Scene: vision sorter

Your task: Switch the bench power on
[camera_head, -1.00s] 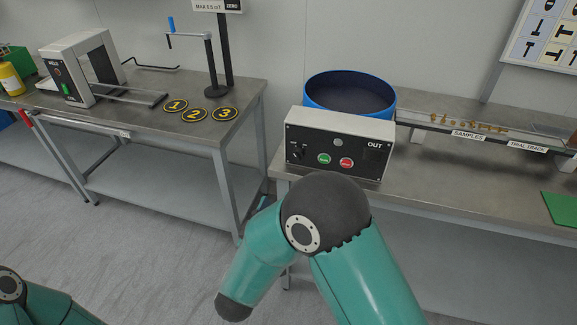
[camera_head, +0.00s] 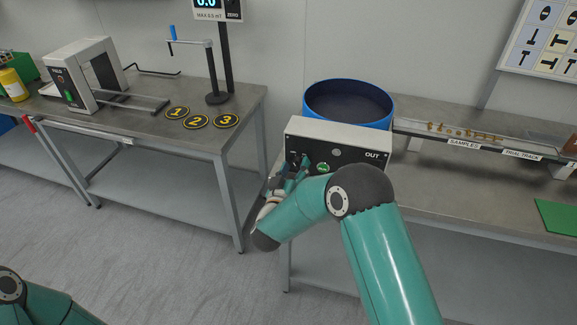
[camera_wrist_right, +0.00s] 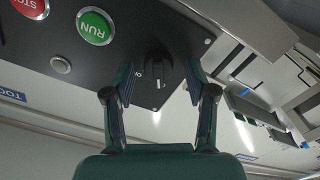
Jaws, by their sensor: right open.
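The control box (camera_head: 338,130) has a black front panel and stands at the front of the right bench. Its black rotary knob (camera_wrist_right: 157,72), with a white pointer line, shows in the wrist view; in the head view it is largely covered by my gripper. The green RUN button shows in the wrist view (camera_wrist_right: 95,26) and the head view (camera_head: 323,168). My right gripper (camera_head: 297,168) is open at the panel's left end. In the wrist view its two fingers (camera_wrist_right: 158,82) lie either side of the knob; contact cannot be told. My left gripper is out of view.
A red STOP button (camera_wrist_right: 28,5) lies beyond RUN; my arm hides it in the head view. A blue bowl (camera_head: 348,101) stands behind the box. A sample track (camera_head: 470,137) runs right. The left bench (camera_head: 150,120) holds numbered discs and a stand with a lit display.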

